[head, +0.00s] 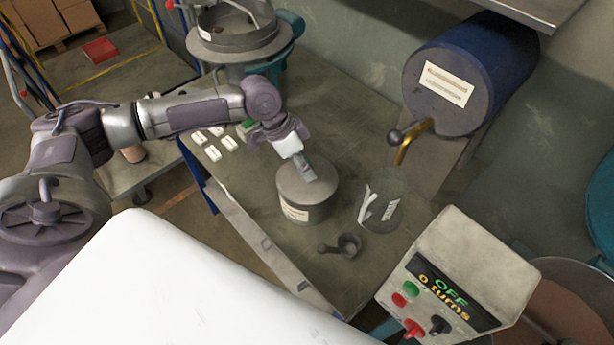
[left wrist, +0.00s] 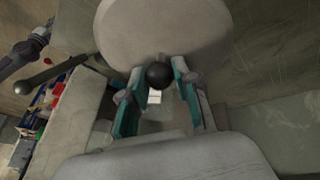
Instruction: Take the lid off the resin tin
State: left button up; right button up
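The resin tin (head: 306,204) is a grey round tin with a pale label, upright on the bench. Its grey lid (head: 287,181) is on it. My left gripper (head: 307,172) is over the lid, pointing down, and hides the middle of it. In the left wrist view the pale round lid (left wrist: 165,28) fills the top, and a dark round knob (left wrist: 160,75) shows between the teal-padded fingers of my left gripper (left wrist: 159,72). The fingers look apart, with narrow gaps beside the knob. I cannot tell how deep the knob sits between them. My right gripper is not in view.
A clear jar (head: 381,205) stands right of the tin, and a small dark cup with a handle (head: 347,245) is in front. White tags (head: 214,152) lie to the left. A blue drum (head: 470,75) is behind; a control box (head: 455,275) is at front right.

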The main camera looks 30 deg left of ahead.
pick_arm(q)
jog(key=shift+c, duration=1.3)
grip_shut()
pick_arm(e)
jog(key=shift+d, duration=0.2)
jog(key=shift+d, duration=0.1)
pick_arm(q)
jog(key=shift+r, duration=0.1)
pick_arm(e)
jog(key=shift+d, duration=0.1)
